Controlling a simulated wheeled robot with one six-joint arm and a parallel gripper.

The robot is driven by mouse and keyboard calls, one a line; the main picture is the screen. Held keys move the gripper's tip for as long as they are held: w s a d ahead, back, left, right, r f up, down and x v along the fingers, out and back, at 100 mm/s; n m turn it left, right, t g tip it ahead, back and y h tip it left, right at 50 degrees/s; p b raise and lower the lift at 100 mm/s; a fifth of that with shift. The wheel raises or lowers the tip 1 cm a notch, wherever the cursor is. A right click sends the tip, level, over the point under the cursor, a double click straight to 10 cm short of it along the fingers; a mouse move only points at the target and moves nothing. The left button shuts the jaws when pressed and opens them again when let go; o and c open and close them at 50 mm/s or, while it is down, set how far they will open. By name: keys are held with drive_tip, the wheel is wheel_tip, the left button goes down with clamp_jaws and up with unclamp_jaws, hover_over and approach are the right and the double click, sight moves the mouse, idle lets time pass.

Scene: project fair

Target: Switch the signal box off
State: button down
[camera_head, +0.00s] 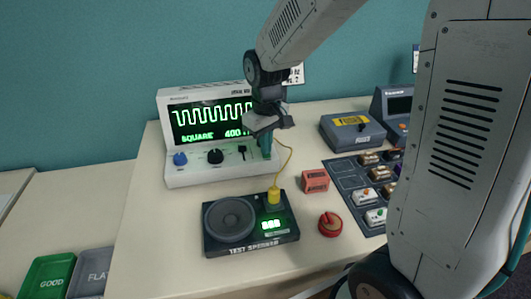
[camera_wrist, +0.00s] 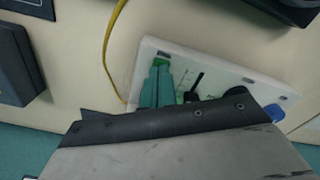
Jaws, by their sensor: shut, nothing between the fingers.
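The signal box (camera_head: 190,176) is a pale console at the back of the table. Its lit screen (camera_head: 208,121) shows a green square wave with "SQUARE" and a partly covered "400" reading. A blue knob (camera_head: 180,159), a black knob (camera_head: 215,156) and a small black lever (camera_head: 242,152) sit on its front panel. My gripper (camera_head: 265,150) is over the panel's right end, right of the lever, with its teal fingers shut and empty. In the wrist view the fingers (camera_wrist: 158,88) are beside the lever (camera_wrist: 195,86); contact cannot be told. A green part shows behind the fingers.
A test speaker (camera_head: 251,243) with a lit readout stands in front, its yellow plug (camera_head: 273,197) on a yellow cable. A small orange box (camera_head: 315,181), a red knob-like piece (camera_head: 330,224), a parts tray (camera_head: 345,180) and a grey box (camera_head: 352,132) stand to the right.

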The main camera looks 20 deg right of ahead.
drive_tip(key=shift+f, duration=0.2)
wheel_tip(320, 180, up, 10)
idle(1.3)
drive_tip(key=s+d+r+m, duration=0.1)
drive_tip(key=s+m, duration=0.1)
drive_tip(key=s, duration=1)
drive_tip(key=s+d+r+m+t, duration=0.1)
drive_tip(key=s+d+r, duration=0.1)
drive_tip(key=s, duration=1)
drive_tip(key=shift+r+m, duration=0.15)
drive_tip(key=shift+m, duration=0.25)
